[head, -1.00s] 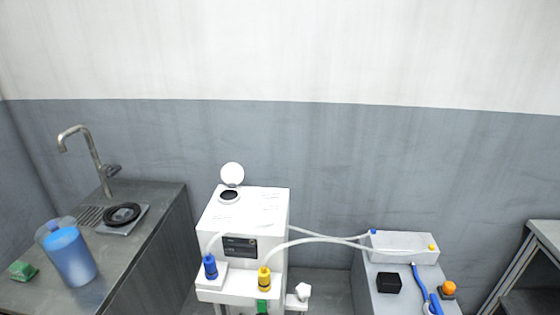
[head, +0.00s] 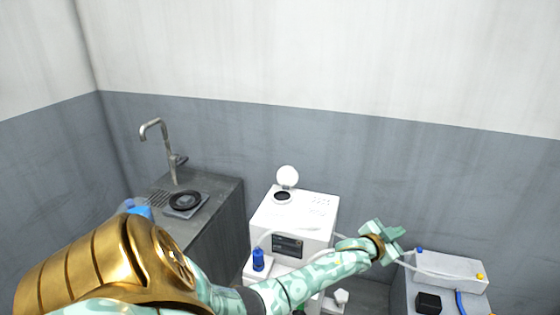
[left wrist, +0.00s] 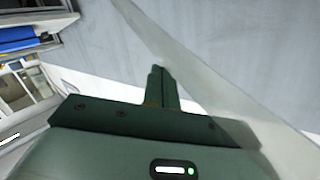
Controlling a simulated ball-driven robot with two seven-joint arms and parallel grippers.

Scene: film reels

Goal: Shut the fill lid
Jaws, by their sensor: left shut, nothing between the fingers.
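The round white fill lid (head: 288,177) stands open and upright at the back of the dark fill opening (head: 282,197). The opening is in the top of the white machine (head: 300,212). My left gripper (head: 398,232) is to the right of the machine, lower than the lid and well apart from it. Its green fingers (left wrist: 160,72) are shut with nothing between them in the left wrist view. My left arm crosses in front of the machine and hides part of its lower front. My right gripper is not in view.
A grey box (head: 450,268) with hoses stands at the right, close to my left gripper. A blue-capped connector (head: 258,259) is on the machine's front ledge. A sink counter (head: 222,200) with a tap (head: 160,140) is at the left. The space above the machine is clear.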

